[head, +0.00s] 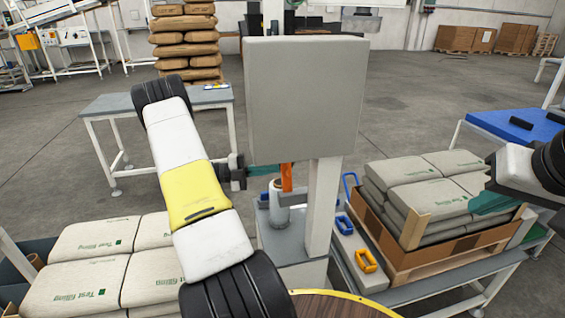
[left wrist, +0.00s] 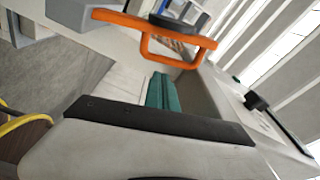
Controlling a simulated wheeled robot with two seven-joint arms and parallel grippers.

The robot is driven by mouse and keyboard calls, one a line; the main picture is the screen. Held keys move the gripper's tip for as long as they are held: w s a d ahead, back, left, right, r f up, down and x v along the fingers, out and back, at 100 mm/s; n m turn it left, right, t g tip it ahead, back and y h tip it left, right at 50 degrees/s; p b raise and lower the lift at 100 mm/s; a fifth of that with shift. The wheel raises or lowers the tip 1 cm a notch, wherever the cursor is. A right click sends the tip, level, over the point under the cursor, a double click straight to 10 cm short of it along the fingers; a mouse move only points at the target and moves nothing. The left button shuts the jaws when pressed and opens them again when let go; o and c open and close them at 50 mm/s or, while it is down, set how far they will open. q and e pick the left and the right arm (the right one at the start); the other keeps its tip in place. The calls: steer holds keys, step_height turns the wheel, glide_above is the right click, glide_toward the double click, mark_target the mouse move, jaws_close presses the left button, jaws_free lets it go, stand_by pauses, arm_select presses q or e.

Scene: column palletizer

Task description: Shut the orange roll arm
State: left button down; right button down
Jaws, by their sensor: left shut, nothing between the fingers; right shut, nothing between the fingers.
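The orange roll arm (head: 287,178) stands upright in front of the grey post, above a white roll (head: 279,208). In the left wrist view the roll arm (left wrist: 150,28) is an orange bar with a loop across the top. My left gripper (head: 264,170) is shut and empty, its teal fingers level with the roll arm and just left of it. In the left wrist view its fingers (left wrist: 158,92) point toward the orange loop; I cannot tell whether they touch it. My right gripper (head: 490,202), shut and empty, is at the right by the stacked sacks.
A large grey box (head: 305,95) on a post (head: 322,205) stands close behind the left gripper. Sacks (head: 420,185) fill a crate at the right, more sacks (head: 90,255) lie lower left. Blue and orange handles (head: 363,260) sit on a grey bench. A table (head: 115,103) stands behind.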

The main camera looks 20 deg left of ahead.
mark_target(288, 173)
arm_select(q)
steer(key=shift+x, duration=2.3)
steer(key=shift+w+a, duration=0.1)
steer(key=shift+a, duration=0.05)
